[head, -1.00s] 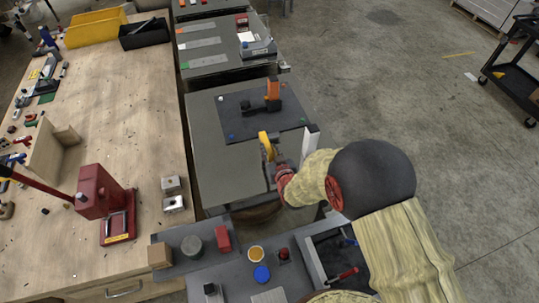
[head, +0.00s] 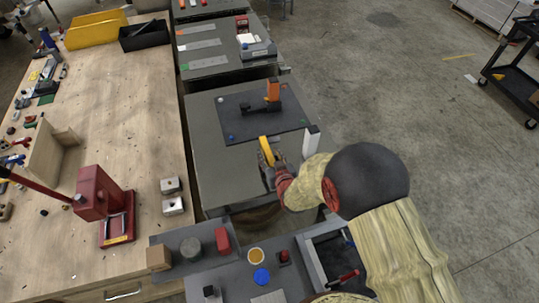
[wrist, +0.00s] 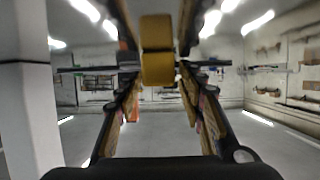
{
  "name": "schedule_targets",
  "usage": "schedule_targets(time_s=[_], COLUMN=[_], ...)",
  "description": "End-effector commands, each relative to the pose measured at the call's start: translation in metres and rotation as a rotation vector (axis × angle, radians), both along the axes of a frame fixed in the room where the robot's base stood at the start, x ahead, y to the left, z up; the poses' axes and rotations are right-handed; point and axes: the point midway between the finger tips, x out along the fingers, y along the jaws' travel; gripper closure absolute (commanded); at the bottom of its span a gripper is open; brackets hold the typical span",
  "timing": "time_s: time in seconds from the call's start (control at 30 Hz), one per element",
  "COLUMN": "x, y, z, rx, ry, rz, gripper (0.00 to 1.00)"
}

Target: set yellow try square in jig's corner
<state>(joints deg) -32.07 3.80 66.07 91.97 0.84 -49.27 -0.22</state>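The yellow try square (head: 266,151) is upright at my gripper (head: 275,168), above the front part of the middle grey table. In the wrist view a yellow block (wrist: 157,65) of it stands between my two fingers (wrist: 157,72). The fingers appear closed on it, though the contact is partly hidden. Beyond it on the table, a dark board (head: 235,121) carries a black piece (head: 255,108) and an upright orange block (head: 273,91); these look like the jig and its corner. The try square is apart from them, nearer to me.
A white upright piece (head: 311,140) stands right of my gripper. The wooden workbench (head: 125,110) lies left. Bare tabletop (head: 208,160) shows left of the try square.

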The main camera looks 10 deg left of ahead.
Motion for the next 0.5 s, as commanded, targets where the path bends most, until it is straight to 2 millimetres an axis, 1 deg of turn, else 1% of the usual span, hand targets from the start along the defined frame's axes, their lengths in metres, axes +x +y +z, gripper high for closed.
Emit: schedule_targets(time_s=[0.13, 0.27, 0.37, 0.5], x=[0.0, -0.002, -0.014, -0.037], y=[0.0, -0.001, -0.008, -0.022], z=[0.0, 0.005, 0.012, 0.024], rx=[0.0, -0.001, 0.0, 0.0], ry=[0.0, 0.001, 0.0, 0.0], rz=[0.0, 0.0, 0.0, 0.0], gripper=[0.61, 0.61, 0.61, 0.61])
